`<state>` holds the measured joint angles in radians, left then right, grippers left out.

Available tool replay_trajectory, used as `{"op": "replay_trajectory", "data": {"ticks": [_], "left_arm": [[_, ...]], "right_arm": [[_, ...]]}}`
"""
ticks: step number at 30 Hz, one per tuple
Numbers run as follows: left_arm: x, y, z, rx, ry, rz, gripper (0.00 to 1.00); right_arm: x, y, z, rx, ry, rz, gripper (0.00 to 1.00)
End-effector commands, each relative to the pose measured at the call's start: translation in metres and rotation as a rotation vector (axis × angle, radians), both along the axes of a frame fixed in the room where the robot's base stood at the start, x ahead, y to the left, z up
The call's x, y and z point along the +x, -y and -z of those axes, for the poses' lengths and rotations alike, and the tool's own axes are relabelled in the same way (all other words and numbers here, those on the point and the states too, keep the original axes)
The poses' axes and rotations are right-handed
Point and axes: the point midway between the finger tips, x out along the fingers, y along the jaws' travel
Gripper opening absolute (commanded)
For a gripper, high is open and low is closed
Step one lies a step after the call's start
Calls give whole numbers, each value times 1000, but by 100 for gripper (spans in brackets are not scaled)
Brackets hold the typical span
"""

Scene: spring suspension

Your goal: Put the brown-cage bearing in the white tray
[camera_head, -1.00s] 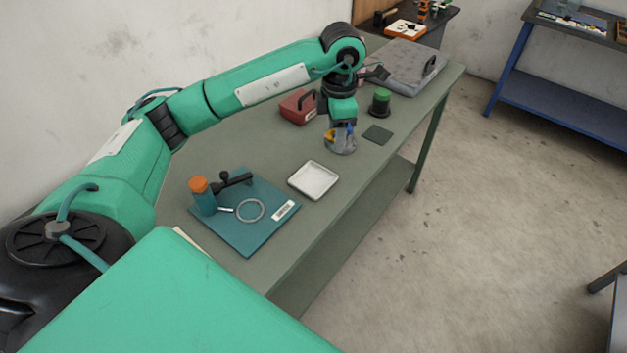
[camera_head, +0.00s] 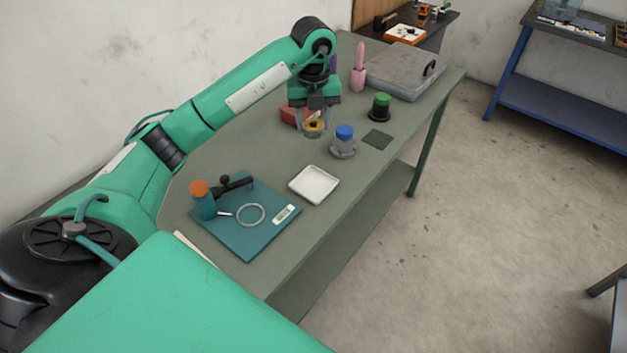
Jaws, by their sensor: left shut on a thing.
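My left gripper (camera_head: 313,128) points down over the table, shut on a small ring-shaped bearing (camera_head: 313,125) with a yellow-brown look. It holds the bearing in front of the red box, left of the blue-topped part; the height above the table is hard to judge. The white tray (camera_head: 314,185) lies on the table nearer to me, and it is empty. My right gripper is not in view.
A blue-topped part on a grey base (camera_head: 343,143) stands right of the gripper. A teal mat (camera_head: 246,240) with a ring lies left of the tray. A red box (camera_head: 290,115) is partly hidden.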

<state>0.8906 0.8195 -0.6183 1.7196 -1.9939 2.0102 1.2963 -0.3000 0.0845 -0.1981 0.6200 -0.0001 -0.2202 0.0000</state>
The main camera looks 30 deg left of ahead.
Motion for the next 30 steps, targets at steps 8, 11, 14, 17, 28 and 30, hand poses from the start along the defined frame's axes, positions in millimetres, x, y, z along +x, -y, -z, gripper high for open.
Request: {"op": "replay_trajectory", "data": {"ticks": [8,11,14,17,28,30], "left_arm": [[-2,0,63,0,-9,1,14],[-2,1,89,-2,-9,3,14],[-2,1,113,-2,-7,2,14],[-2,1,131,-1,-4,3,14],[-1,1,167,-2,-4,3,14],[-1,1,178,-1,-4,3,14]], "right_arm": [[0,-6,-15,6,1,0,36],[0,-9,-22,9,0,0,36],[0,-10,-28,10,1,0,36],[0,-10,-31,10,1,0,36],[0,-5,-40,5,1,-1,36],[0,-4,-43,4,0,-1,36]]}}
